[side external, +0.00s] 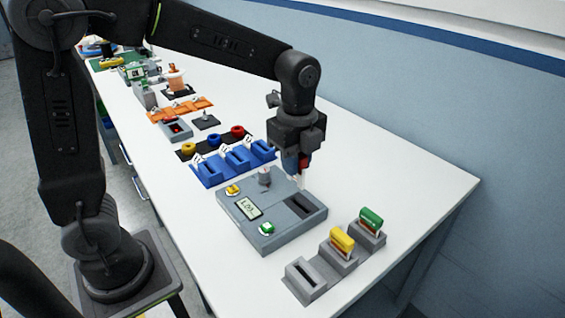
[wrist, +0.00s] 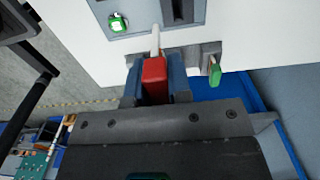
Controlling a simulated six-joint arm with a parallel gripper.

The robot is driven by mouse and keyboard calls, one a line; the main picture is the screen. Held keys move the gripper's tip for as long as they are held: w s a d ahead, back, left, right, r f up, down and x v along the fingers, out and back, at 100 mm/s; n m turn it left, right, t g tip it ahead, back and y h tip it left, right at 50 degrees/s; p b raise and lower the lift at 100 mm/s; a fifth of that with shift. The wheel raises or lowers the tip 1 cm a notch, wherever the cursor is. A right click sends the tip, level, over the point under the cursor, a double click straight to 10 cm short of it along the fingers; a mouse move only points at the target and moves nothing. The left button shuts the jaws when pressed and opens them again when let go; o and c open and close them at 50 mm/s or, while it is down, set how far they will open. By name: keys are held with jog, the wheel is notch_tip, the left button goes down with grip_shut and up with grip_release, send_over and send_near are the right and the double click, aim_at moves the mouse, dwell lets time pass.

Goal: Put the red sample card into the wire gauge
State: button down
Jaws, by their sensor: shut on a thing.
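The card is apart from the slot.
A grey stepped card rack (side external: 318,285) stands at the front right, with a yellow card (side external: 342,241), a green card (side external: 371,220) and one empty slot. Blue holders (side external: 212,172) and colored rings lie behind the gauge.

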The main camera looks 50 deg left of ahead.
jog(key=w+f, duration=0.1)
jog(key=w+a+f, duration=0.1)
jog(key=shift+w+f, duration=0.4)
send_over(301, 197)
jog(key=s+d, duration=0.2)
jog(key=shift+w+f, duration=0.15)
jog(key=shift+f, duration=2.15)
jog(key=shift+f, duration=2.05)
jog(key=c, duration=1)
grip_release()
jog(key=shift+o, duration=0.5)
jog(key=shift+o, duration=1.2)
jog(key=shift+r, duration=4)
